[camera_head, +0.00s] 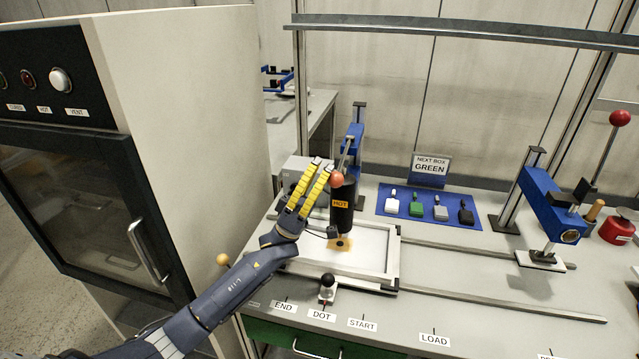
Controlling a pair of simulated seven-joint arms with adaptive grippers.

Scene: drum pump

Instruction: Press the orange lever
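The orange lever ends in an orange ball (337,180) on a thin rod at the blue press (352,142), left of the table's middle. A black cylinder labelled HOT (342,210) stands just below and right of the ball. My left gripper (322,163), with yellow fingers, reaches up from the lower left. My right gripper is not in view.
A white frame (398,262) surrounds the area under the hot cylinder. A blue mat (399,194) with several small tags lies behind, and a second blue press (541,192) stands right. A tall oven cabinet (190,130) borders the left. A black-knobbed stick (327,283) stands at the front.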

